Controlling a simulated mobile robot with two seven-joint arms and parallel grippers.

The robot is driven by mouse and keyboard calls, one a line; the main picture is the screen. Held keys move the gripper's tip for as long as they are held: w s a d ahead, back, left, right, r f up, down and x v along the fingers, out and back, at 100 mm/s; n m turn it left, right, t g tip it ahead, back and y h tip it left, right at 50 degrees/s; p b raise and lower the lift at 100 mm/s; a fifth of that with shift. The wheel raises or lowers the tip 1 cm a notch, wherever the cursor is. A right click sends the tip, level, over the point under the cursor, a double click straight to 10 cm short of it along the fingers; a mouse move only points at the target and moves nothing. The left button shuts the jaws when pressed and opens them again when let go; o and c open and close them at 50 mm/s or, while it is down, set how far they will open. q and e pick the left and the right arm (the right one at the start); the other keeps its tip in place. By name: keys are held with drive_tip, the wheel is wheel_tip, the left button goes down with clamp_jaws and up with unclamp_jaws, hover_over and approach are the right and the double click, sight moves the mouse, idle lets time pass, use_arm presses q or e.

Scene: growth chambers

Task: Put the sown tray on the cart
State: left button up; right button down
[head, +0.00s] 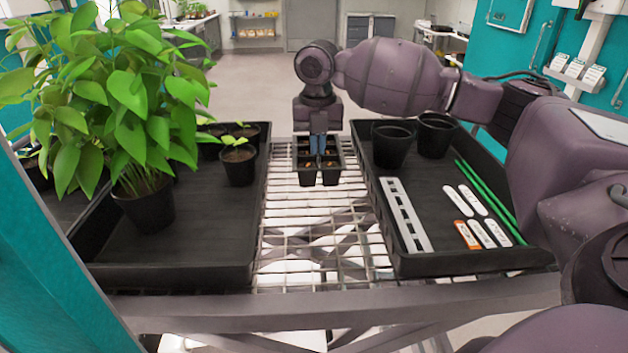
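The sown tray (331,174) is a small black cell tray with brown fill and small light specks in its cells. It is at the middle of the view, over the wire rack (305,225), between two large black trays. My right gripper (318,152) points straight down at it. Its two blue fingers are close together at the tray's middle divider and appear shut on it. I cannot tell whether the tray touches the wires. No separate cart is clearly identifiable. My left gripper is not in view.
The left black tray (190,272) holds a tall leafy plant (145,205) and potted seedlings (238,165). The right black tray (480,262) holds two empty pots (392,147), a slotted strip (405,215), labels (468,234) and green stakes (485,200). The wires in front of the sown tray are bare.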

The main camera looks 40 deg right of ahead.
wheel_tip(320, 180, down, 3)
drive_tip(key=shift+r, duration=0.1)
wheel_tip(320, 180, down, 5)
drive_tip(key=shift+b, duration=0.45)
drive_tip(key=shift+f, duration=0.35)
drive_tip(key=c, duration=1.5)
unclamp_jaws()
drive_tip(key=shift+f, duration=0.15)
drive_tip(key=shift+o, duration=0.8)
